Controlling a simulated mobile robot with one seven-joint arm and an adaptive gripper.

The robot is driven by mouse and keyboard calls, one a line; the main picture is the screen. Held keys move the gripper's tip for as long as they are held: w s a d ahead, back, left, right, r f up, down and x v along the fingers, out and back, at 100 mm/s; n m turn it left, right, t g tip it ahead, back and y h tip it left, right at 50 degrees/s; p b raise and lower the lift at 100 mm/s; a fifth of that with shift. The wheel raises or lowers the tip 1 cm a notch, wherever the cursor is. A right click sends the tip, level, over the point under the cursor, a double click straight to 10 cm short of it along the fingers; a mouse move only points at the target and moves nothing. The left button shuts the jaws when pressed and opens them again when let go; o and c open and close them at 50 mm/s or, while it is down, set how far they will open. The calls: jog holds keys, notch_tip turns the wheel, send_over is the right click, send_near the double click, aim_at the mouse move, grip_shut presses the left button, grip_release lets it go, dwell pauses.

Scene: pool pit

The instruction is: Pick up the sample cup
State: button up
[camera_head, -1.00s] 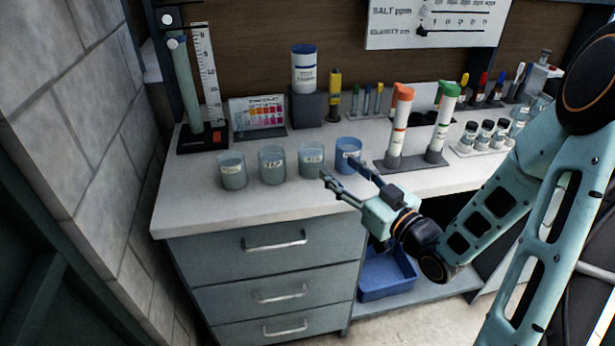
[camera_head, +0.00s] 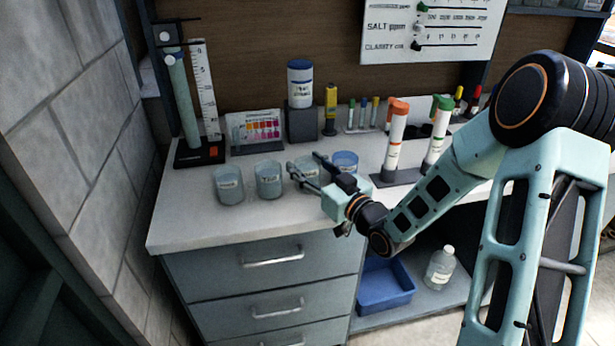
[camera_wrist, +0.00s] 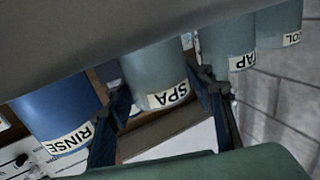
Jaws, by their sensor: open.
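Several labelled sample cups stand in a row on the white counter (camera_head: 185,228). From the left they are the grey-green POOL cup (camera_head: 229,189), the TAP cup (camera_head: 269,182), the SPA cup (camera_head: 308,168) and the blue RINSE cup (camera_head: 346,158). My gripper (camera_head: 304,162) is open at the SPA cup, with its fingers partly hiding it. In the wrist view, the SPA cup (camera_wrist: 155,75) appears between the two spread fingers of my gripper (camera_wrist: 164,91), its label upside down. The RINSE cup (camera_wrist: 55,112) is close beside one finger, the TAP cup (camera_wrist: 230,48) beside the other. Contact cannot be told.
Behind the cups are a colour chart (camera_head: 255,131), a white tub (camera_head: 300,84) on a grey block and a ruler stand (camera_head: 204,90). Orange- and green-capped tubes (camera_head: 396,137) stand in a rack to the right. A blue bin (camera_head: 384,287) is below the counter.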

jog(key=c, duration=0.9)
jog(key=shift+r, duration=0.1)
jog(key=shift+c, duration=0.2)
